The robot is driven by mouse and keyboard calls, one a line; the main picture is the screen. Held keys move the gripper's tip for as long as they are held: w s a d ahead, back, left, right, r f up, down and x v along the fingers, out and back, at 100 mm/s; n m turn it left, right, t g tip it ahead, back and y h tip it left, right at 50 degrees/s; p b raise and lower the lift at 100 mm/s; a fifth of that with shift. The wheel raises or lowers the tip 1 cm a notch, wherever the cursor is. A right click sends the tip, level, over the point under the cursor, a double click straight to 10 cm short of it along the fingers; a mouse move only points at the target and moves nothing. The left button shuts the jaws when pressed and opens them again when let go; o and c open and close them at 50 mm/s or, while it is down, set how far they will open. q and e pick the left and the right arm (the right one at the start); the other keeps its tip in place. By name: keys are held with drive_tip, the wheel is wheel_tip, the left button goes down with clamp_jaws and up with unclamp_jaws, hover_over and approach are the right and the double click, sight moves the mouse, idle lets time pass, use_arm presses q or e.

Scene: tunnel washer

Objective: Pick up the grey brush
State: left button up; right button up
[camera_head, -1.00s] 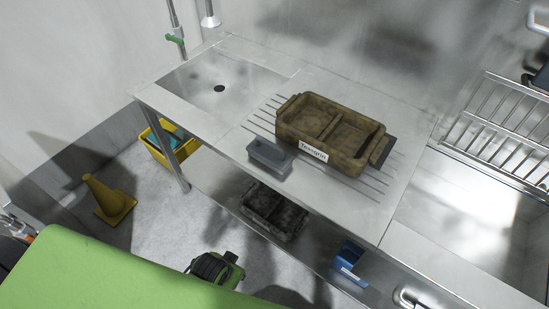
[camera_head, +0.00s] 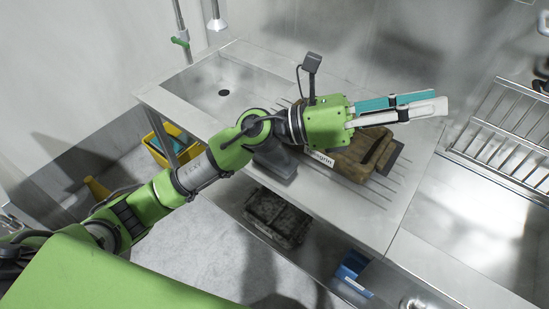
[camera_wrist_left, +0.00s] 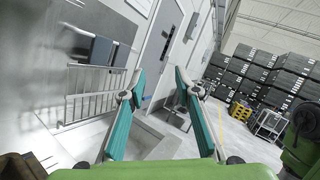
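A grey block-like object (camera_head: 277,163) lies on the steel counter in front of the brown crate (camera_head: 352,165), partly behind my left arm. A flat dark grey piece (camera_head: 390,158) shows at the crate's right end. I cannot tell for sure which of these is the grey brush. My left gripper (camera_head: 441,100) is above the crate's right side, pointing right, away from both grey things. Its fingers are spread and empty, as the left wrist view (camera_wrist_left: 157,88) shows. My right gripper is not in view.
A wire rack (camera_head: 510,125) and a sink basin (camera_head: 470,200) are to the right. A dark crate (camera_head: 277,216) and a blue bin (camera_head: 352,274) sit below the counter. A yellow bin (camera_head: 170,155) stands at the left.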

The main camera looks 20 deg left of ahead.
use_arm(q)
wheel_tip(320, 180, down, 8)
drive_tip(key=s+m+g+y, duration=0.1)
drive_tip(key=m+g+y, duration=0.35)
drive_tip(key=m, duration=0.25)
drive_tip(key=m+t+y+p, duration=0.2)
drive_tip(key=m+y, duration=0.3)
drive_tip(key=y, duration=1.1)
hover_over(274, 155)
drive_tip(key=s, duration=0.1)
drive_tip(key=s+x, duration=0.1)
drive_tip(key=x, duration=0.4)
drive_tip(key=s+x, duration=0.1)
drive_tip(key=x, duration=0.5)
drive_tip(key=s+a+x, duration=0.1)
drive_tip(key=x, duration=0.5)
drive_tip(key=shift+s+f, duration=0.35)
drive_tip(key=shift+w+f, duration=0.1)
drive_tip(key=shift+f, duration=0.25)
drive_tip(key=p+x, duration=0.2)
drive_tip(key=x, duration=0.1)
drive_tip(key=shift+f, duration=0.65)
drive_tip(key=shift+c, duration=0.4)
